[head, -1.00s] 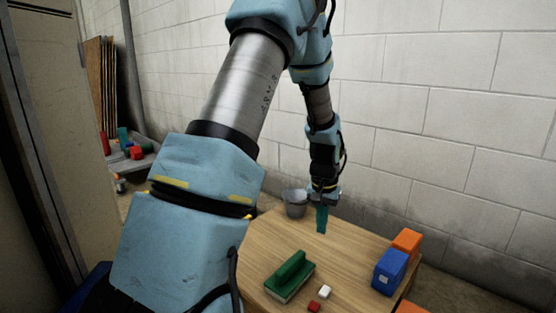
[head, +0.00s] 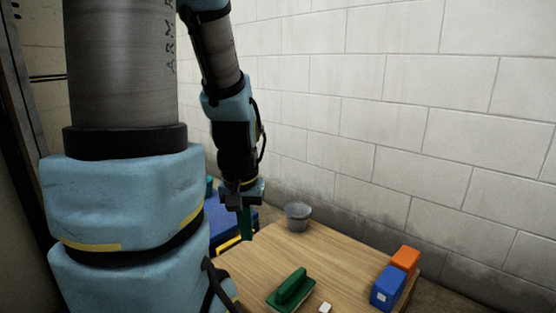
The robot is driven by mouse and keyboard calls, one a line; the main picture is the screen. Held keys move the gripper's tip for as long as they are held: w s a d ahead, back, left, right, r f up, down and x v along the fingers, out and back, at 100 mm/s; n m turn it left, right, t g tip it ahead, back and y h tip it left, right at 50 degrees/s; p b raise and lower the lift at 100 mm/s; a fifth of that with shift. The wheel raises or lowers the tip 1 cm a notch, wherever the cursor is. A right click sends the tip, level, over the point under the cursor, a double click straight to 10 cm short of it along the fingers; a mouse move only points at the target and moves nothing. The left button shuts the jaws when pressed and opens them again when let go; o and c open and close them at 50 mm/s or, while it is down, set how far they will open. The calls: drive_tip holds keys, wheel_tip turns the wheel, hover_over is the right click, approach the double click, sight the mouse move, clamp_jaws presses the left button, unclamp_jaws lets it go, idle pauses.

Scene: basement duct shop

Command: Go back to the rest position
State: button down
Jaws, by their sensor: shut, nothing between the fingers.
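My gripper (head: 246,225) hangs pointing down at the left of the wooden table (head: 345,265), in the head view. Its green fingers are shut with nothing between them. It is left of the grey bucket (head: 298,217) and apart from it. My arm fills the left of the view and hides what lies behind it.
A green-handled block (head: 292,288) and a white cube (head: 325,307) lie at the table's front. A blue box (head: 389,287) and an orange box (head: 405,259) stand at its right. A blue surface (head: 222,217) shows behind my gripper. The table's middle is clear.

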wheel_tip(320, 180, up, 31)
drive_tip(key=p, duration=2.9)
drive_tip(key=shift+r, duration=0.1)
